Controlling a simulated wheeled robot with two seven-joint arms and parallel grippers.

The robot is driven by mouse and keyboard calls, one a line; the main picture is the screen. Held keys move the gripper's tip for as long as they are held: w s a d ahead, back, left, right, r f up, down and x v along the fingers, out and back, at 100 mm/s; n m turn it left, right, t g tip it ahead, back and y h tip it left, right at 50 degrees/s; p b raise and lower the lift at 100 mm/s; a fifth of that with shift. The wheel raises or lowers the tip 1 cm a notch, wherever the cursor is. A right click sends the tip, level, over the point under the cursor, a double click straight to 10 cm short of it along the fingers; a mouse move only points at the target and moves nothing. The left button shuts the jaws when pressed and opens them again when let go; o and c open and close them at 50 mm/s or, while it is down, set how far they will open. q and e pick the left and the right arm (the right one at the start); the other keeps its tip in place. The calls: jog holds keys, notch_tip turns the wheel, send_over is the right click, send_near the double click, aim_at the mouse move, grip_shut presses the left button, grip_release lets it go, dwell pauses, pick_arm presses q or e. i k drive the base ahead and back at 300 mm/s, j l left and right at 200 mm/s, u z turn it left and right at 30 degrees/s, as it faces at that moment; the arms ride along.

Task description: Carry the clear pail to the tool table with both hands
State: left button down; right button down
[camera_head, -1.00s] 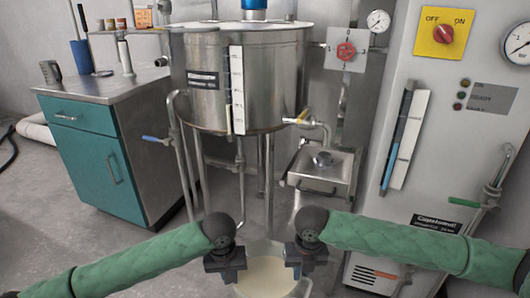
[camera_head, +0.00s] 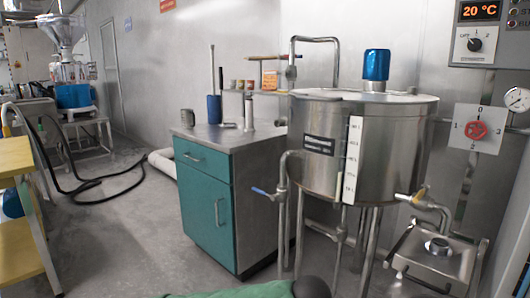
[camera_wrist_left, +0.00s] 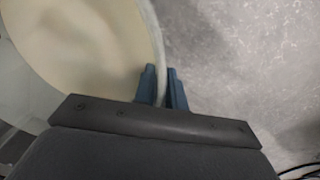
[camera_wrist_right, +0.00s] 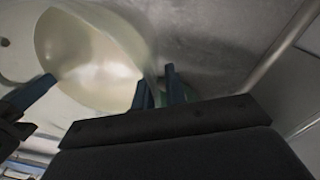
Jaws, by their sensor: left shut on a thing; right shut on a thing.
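The clear pail shows in the left wrist view (camera_wrist_left: 156,35) and in the right wrist view (camera_wrist_right: 138,40), with a pale cream content inside. My left gripper (camera_wrist_left: 160,72) is shut on its rim, one finger inside and one outside. My right gripper (camera_wrist_right: 156,80) is shut on the rim at another side. The pail and both grippers are out of the head view, where only a bit of my green-sleeved arm shows at the bottom edge. I cannot tell which table is the tool table: a yellow table (camera_head: 15,158) is at the far left, a steel-topped teal cabinet (camera_head: 222,140) at the centre.
A steel tank (camera_head: 355,150) on legs stands right of the cabinet, with a blue-handled valve sticking out. A small steel box (camera_head: 435,255) is at lower right. Dark hoses (camera_head: 85,190) lie on the floor at left. The floor between yellow table and cabinet is mostly clear.

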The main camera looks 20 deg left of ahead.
aim_at(227, 137)
jog(key=i+j, duration=0.15)
jog(key=j, duration=0.3)
jog(key=i+j, duration=0.15)
jog(key=j, duration=0.25)
jog(key=i+j, duration=0.15)
jog(key=j, duration=0.3)
jog(key=i+j, duration=0.15)
jog(key=j, duration=0.25)
jog(key=i+j+u, duration=0.1)
jog(key=j, duration=0.35)
jog(key=i+j, duration=0.2)
jog(key=j, duration=0.2)
jog(key=i+j, duration=0.15)
jog(key=j, duration=0.3)
jog(key=i+j, duration=0.2)
jog(key=j, duration=0.2)
